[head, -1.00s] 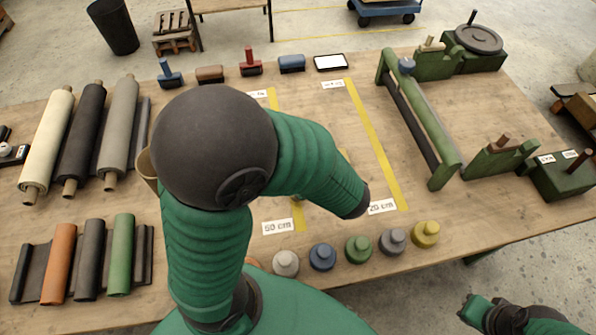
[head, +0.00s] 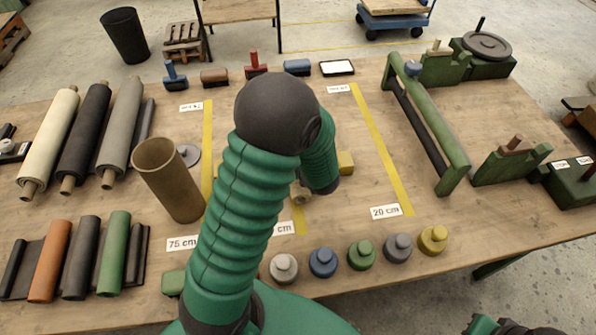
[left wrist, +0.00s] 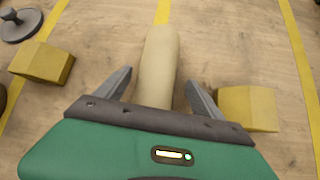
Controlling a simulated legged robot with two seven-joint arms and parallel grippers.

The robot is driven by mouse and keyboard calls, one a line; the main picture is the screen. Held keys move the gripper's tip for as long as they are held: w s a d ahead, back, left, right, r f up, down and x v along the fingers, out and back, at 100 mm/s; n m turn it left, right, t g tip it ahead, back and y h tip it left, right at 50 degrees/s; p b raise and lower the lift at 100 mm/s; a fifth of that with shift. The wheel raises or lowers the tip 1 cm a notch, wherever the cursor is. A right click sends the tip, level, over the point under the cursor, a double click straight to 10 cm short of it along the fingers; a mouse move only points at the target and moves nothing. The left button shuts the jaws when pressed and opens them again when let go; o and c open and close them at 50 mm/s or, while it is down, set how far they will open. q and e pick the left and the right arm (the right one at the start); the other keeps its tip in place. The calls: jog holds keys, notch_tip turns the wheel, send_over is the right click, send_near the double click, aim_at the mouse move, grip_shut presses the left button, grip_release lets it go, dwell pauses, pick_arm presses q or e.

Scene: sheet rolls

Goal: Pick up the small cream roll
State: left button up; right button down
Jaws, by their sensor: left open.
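The small cream roll (left wrist: 160,60) lies on the wooden table in the left wrist view, its near end hidden by my gripper body. My left gripper (left wrist: 160,80) is open, with one finger on each side of the roll and a gap visible on both sides. In the head view my left arm covers most of the roll; what looks like its near end (head: 300,194) shows below the forearm. The left fingers are hidden there. A dark part of my right arm (head: 500,326) shows at the bottom right edge; its fingers are not clear.
Yellow blocks stand left (left wrist: 42,63) and right (left wrist: 248,108) of the roll. A brown tube (head: 168,180) stands left of my arm. Several knobbed weights (head: 323,262) line the front edge. A green roller frame (head: 432,130) is at right. Larger rolls (head: 88,135) lie at left.

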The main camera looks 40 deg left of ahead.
pick_arm(q)
jog(key=shift+a+f, duration=0.15)
jog(key=shift+a, duration=0.55)
jog(key=c, duration=0.4)
jog(key=shift+d, duration=0.4)
jog(key=c, duration=1)
jog(key=shift+c, duration=1.3)
jog(key=shift+a, duration=0.15)
grip_shut()
jog(key=shift+a, duration=0.1)
